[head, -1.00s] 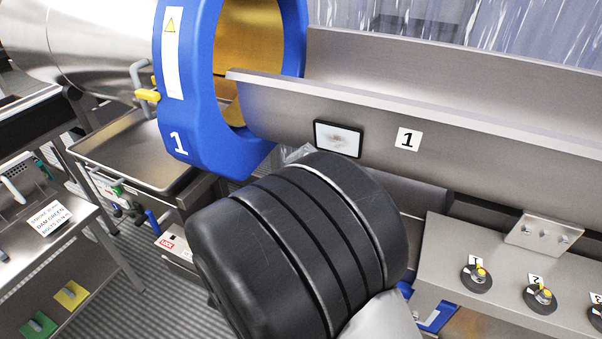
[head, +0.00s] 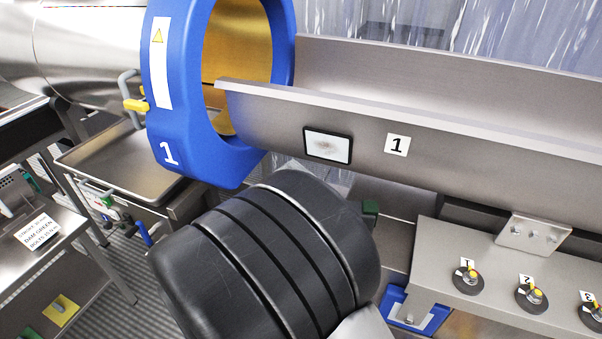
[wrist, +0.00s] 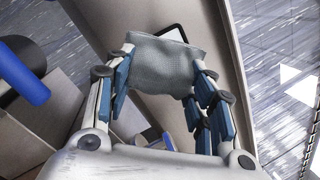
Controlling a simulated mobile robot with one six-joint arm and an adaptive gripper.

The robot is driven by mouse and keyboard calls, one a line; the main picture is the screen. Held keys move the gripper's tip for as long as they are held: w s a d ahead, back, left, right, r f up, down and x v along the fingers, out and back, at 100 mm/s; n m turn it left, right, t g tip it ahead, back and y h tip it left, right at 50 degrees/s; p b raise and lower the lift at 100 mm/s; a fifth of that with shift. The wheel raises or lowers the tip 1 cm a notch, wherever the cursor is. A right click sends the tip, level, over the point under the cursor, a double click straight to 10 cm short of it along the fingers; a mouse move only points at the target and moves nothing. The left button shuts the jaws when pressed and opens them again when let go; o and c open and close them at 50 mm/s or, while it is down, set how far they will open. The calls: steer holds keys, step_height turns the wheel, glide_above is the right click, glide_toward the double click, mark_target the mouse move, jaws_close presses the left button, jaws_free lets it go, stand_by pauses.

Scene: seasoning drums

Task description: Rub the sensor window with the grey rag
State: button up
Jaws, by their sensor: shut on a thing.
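The sensor window (head: 327,146) is a pale pane in a black frame on the side of the steel trough. A brownish-grey smudge shows near its middle. In the wrist view, my gripper (wrist: 161,72) is shut on the grey rag (wrist: 168,62), a folded woven cloth between the fingertips. Part of the window's dark frame (wrist: 172,32) shows just beyond the rag, which hides the rest. In the head view the window is uncovered, so the rag is off its face. My black arm link hides gripper and rag there.
The steel trough (head: 470,125) carries a label "1" (head: 397,145) right of the window. A blue drum ring (head: 170,120) with a yellow-handled latch (head: 137,105) stands left. A panel with several knobs (head: 468,278) is at lower right. A steel tray (head: 125,170) sits at left.

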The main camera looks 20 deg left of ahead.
steer(key=p+x, duration=0.2)
steer(key=x, duration=0.5)
steer(key=shift+p, duration=0.3)
steer(key=shift+x, duration=0.85)
stand_by(0.4)
steer(key=shift+d, duration=0.15)
steer(key=shift+s+d+p, duration=0.15)
steer(key=shift+d+p, duration=0.1)
steer(key=shift+d, duration=0.65)
steer(key=shift+s+d+p, duration=0.1)
steer(key=shift+d+p, duration=0.15)
steer(key=shift+d, duration=0.65)
steer(key=shift+d+p, duration=0.3)
steer(key=shift+d, duration=1.55)
steer(key=shift+w+a+p, duration=0.1)
steer(key=shift+a+p, duration=0.15)
steer(key=shift+a, duration=1.65)
steer(key=shift+w+a+p, duration=0.15)
steer(key=shift+a+p, duration=0.05)
steer(key=shift+a, duration=1.7)
steer(key=shift+v, duration=3.05)
